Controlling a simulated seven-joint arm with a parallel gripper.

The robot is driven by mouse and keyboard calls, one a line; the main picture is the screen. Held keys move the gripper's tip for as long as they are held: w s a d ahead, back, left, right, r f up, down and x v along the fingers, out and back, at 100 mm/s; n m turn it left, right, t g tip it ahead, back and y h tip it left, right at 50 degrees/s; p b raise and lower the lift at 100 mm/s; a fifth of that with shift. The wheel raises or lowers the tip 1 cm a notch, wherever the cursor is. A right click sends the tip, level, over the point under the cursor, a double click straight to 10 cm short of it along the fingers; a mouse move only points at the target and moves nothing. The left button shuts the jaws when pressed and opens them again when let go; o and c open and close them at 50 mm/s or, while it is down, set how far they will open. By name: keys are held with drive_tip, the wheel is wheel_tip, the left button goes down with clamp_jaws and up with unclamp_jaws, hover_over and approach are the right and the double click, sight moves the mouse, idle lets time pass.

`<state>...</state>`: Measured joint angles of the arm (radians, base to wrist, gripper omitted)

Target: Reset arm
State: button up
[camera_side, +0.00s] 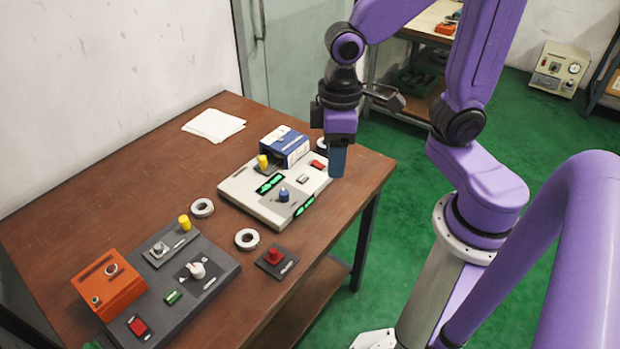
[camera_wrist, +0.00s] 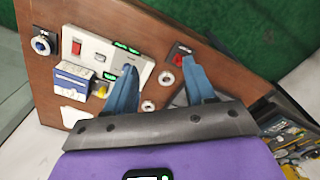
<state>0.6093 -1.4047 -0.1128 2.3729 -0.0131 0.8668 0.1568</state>
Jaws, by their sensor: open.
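My gripper (camera_side: 338,160) is open, with blue fingers, and hangs above the far right end of the table, beside the white control panel. In the wrist view the two fingers (camera_wrist: 159,64) stand apart with nothing held between them. One white bearing ring (camera_side: 202,208) lies on the table between the two panels. Another ring (camera_side: 247,239) lies nearer the front edge. A third white round piece (camera_side: 322,144) is partly hidden behind my gripper; in the wrist view a white ring with a dark blue centre (camera_wrist: 40,45) shows at the upper left.
The white panel (camera_side: 250,203) has a yellow knob and a blue knob. A blue and white box (camera_side: 285,146) stands behind it. A dark grey panel (camera_side: 215,265), an orange box (camera_side: 108,284) and a red button (camera_side: 274,256) are nearer. Paper (camera_side: 213,124) lies at the back.

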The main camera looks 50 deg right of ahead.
drive_tip(key=s+d+n, duration=0.2)
drive_tip(key=s+n, duration=0.3)
drive_tip(key=s, duration=0.5)
drive_tip(key=shift+s+d+r, duration=0.15)
drive_tip(key=shift+d+r, duration=0.2)
drive_tip(key=shift+r, duration=0.05)
idle(2.8)
